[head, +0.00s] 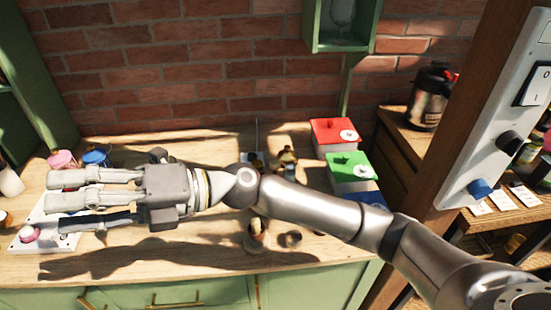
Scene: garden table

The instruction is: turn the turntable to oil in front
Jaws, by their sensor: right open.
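My right arm reaches in from the right and lies across the middle of the view. My right gripper (55,201) points left, its fingers apart, above the left part of the table; I see nothing between them. No turntable can be made out clearly; my arm covers the middle of the table. Small items show around the arm there: a brown and gold one (287,160) behind it, and a light one with a dark top (256,236) in front. I cannot tell which thing is the oil. My left gripper is not in view.
A white board with a pink knob (30,234) lies under the gripper. Pink (62,159) and blue (95,157) lidded things stand behind it. Red (335,132) and green (350,168) boxes stand right of centre. A wooden post with a switch panel (497,120) rises at right.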

